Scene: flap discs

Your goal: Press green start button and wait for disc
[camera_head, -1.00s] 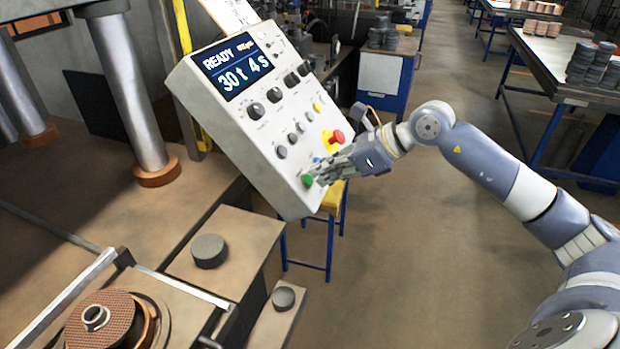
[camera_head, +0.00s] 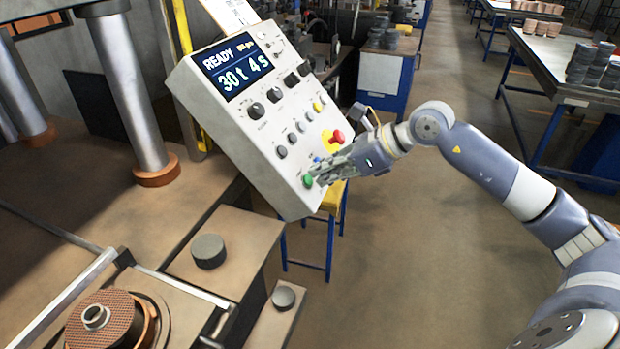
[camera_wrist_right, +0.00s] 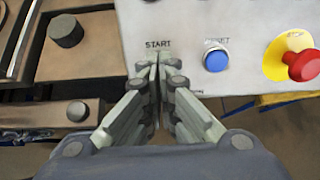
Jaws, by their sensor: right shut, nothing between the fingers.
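The control panel (camera_head: 262,115) is a tilted light grey box. Its screen (camera_head: 236,66) reads READY, 30 t, 4 s. The green start button (camera_head: 307,181) is at the panel's lower edge. My right gripper (camera_head: 318,174) is shut and empty, its fingertips at the green button; I cannot tell whether they touch it. In the right wrist view the shut fingertips (camera_wrist_right: 155,62) lie just below the START label (camera_wrist_right: 158,44) and hide the button. A brown disc (camera_head: 98,318) with a metal hub sits in the fixture at lower left. My left gripper is not in view.
A red emergency knob (camera_head: 338,136) on yellow and a blue button (camera_wrist_right: 216,60) sit close to the gripper. Press columns (camera_head: 128,90) stand at left. A dark grey cylinder (camera_head: 209,250) rests on a ledge. Floor is open below the arm.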

